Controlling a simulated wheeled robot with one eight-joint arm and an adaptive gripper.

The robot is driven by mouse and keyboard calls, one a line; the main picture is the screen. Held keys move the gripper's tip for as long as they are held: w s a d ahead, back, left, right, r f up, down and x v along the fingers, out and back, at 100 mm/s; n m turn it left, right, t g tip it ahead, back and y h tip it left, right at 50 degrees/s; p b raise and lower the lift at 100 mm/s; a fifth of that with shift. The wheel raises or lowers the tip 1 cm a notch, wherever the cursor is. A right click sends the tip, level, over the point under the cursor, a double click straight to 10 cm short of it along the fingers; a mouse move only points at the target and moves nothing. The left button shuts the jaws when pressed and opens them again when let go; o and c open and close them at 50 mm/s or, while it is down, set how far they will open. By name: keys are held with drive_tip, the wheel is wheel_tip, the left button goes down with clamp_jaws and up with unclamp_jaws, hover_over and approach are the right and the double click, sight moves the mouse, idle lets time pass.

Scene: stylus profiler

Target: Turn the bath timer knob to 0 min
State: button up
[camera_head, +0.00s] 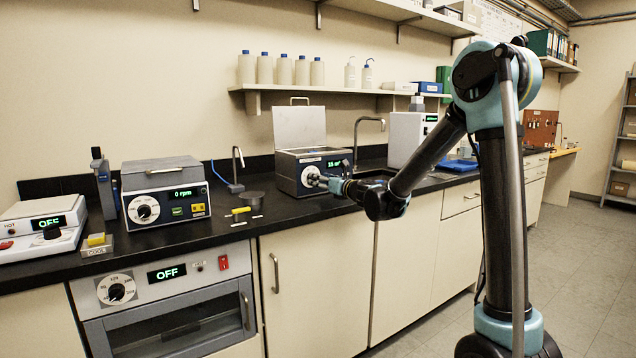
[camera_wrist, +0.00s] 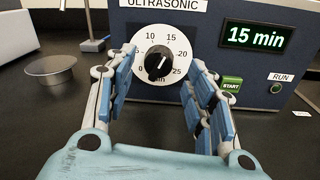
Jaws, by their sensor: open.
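The ultrasonic bath (camera_head: 284,172) is a dark blue box on the black bench, with its lid raised. Its timer knob (camera_wrist: 158,66) is black on a round white dial marked from 0 to 25 min. The knob's white pointer line seems to aim up and slightly right, near 15. The green display (camera_wrist: 257,37) reads 15 min. My gripper (camera_wrist: 160,72) is open in front of the dial, with one blue-padded finger on each side of the knob. I cannot tell whether either finger touches it. In the head view my gripper (camera_head: 327,183) reaches the bath's front.
A green START button (camera_wrist: 232,84) and RUN lamp (camera_wrist: 275,88) sit right of my fingers. A grey round pot (camera_wrist: 49,70) stands left of the bath. A 0 rpm device (camera_head: 164,190) stands farther left.

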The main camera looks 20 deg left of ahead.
drive_tip(key=shift+x, duration=1.35)
drive_tip(key=c, duration=1.1)
drive_tip(key=shift+o, duration=0.2)
